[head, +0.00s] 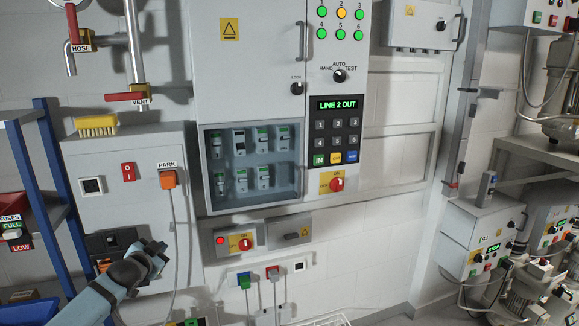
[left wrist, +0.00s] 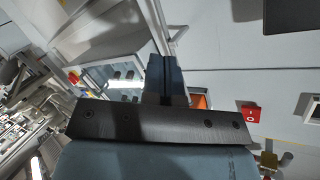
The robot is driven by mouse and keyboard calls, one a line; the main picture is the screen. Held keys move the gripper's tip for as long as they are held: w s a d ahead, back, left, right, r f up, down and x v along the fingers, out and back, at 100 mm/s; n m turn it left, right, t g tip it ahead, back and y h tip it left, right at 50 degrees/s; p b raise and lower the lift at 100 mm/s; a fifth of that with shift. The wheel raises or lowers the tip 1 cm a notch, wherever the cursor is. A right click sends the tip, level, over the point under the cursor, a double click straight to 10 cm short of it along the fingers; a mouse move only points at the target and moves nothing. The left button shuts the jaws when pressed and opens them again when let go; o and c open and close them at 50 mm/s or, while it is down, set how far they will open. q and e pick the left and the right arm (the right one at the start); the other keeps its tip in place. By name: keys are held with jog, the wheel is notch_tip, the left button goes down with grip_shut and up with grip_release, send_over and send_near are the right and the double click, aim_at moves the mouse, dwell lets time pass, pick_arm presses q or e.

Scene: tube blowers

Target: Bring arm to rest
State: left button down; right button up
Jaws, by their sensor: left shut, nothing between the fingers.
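My left arm comes in from the lower left in the head view. Its gripper (head: 156,250) is in front of the lower part of the grey wall box on the left. In the left wrist view the gripper's fingers (left wrist: 165,75) are together with nothing between them. The grey wall box (head: 130,160) carries a red rocker switch (head: 128,172) and an orange plug (head: 168,179) under a PARK label. The red switch also shows in the left wrist view (left wrist: 250,112). My right gripper is in neither view.
A cabinet with a LINE 2 OUT display (head: 337,104) and a window of breakers (head: 252,160) stands in the middle. A blue shelf rack (head: 55,170) is at the left. Machines stand at the right.

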pick_arm(q)
jog(key=a, duration=0.4)
jog(key=s+d+f+g, duration=0.1)
jog(key=s+d+f, duration=0.1)
jog(key=s+f, duration=0.85)
jog(key=s+d+f+g, duration=0.2)
jog(key=s+d+f, duration=0.1)
jog(key=s+f, duration=0.7)
jog(key=s+d+f+g+h, duration=0.1)
jog(key=s+f, duration=0.2)
jog(key=s, duration=1.1)
jog(key=s+d+f+g, duration=0.2)
jog(key=s, duration=1.2)
jog(key=d+r+n+t, duration=0.15)
jog(key=d+n, duration=0.35)
jog(key=d, duration=0.8)
notch_tip(320, 180, up, 6)
jog(key=p, duration=0.7)
jog(key=shift+w+r+h, duration=0.2)
jog(key=shift+w+h, duration=0.1)
jog(key=shift+w, duration=0.15)
jog(key=shift+a, duration=0.15)
